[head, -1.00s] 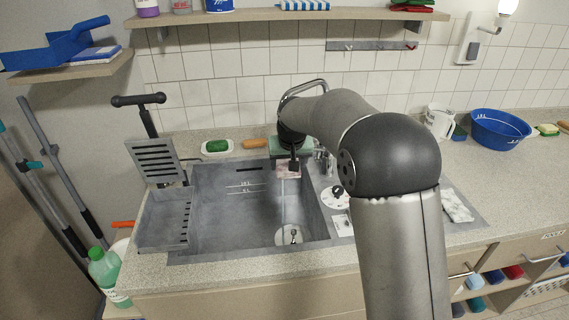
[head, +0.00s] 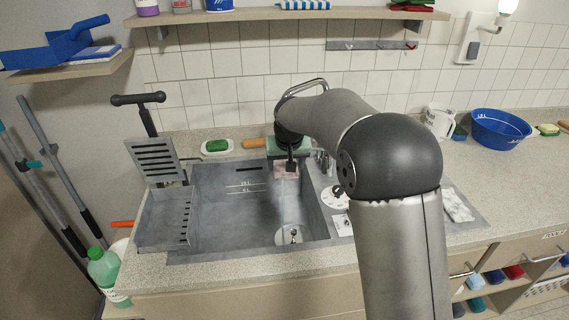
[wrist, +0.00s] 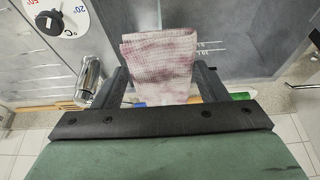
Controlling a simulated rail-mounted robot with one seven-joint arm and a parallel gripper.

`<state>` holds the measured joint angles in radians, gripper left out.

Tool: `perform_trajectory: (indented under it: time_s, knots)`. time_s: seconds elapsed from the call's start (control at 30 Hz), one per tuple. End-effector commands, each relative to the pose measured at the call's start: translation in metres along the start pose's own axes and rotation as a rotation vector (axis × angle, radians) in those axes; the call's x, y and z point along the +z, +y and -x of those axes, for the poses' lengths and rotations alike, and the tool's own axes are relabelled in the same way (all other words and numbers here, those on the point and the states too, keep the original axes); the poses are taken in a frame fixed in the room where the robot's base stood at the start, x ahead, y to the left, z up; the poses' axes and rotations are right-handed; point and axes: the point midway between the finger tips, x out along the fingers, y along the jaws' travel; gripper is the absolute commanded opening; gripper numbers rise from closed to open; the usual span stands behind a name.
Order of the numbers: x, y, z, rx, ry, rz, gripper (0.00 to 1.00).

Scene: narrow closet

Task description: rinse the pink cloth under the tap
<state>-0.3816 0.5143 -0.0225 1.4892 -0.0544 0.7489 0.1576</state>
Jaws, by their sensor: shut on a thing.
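The pink cloth (head: 286,171) hangs from my gripper (head: 291,161) over the back right part of the grey sink (head: 235,215). In the wrist view the cloth (wrist: 160,62), pale with darker pink blotches, is pinched between the two dark fingers of my gripper (wrist: 166,82). The chrome tap (head: 322,160) is just right of my gripper in the head view, mostly hidden by my arm. In the wrist view a chrome tap part (wrist: 89,80) is left of the cloth and apart from it.
A temperature dial (wrist: 50,18) is near the tap. A slotted grey rack (head: 155,160) stands at the sink's left. A green soap (head: 217,145) and a brush (head: 253,143) lie behind the sink. A blue basin (head: 500,129) stands on the right counter.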

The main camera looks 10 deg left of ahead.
Motion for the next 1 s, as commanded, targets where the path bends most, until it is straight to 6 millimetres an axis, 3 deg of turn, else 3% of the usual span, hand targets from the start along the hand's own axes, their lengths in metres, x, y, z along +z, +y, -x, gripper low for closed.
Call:
perform_trajectory:
  time_s: [0.57, 1.0]
  knots:
    - [-0.005, 0.01, -0.002, 0.0, 0.001, 0.0, 0.42]
    - [0.022, 0.028, 0.007, 0.0, 0.001, -0.001, 0.42]
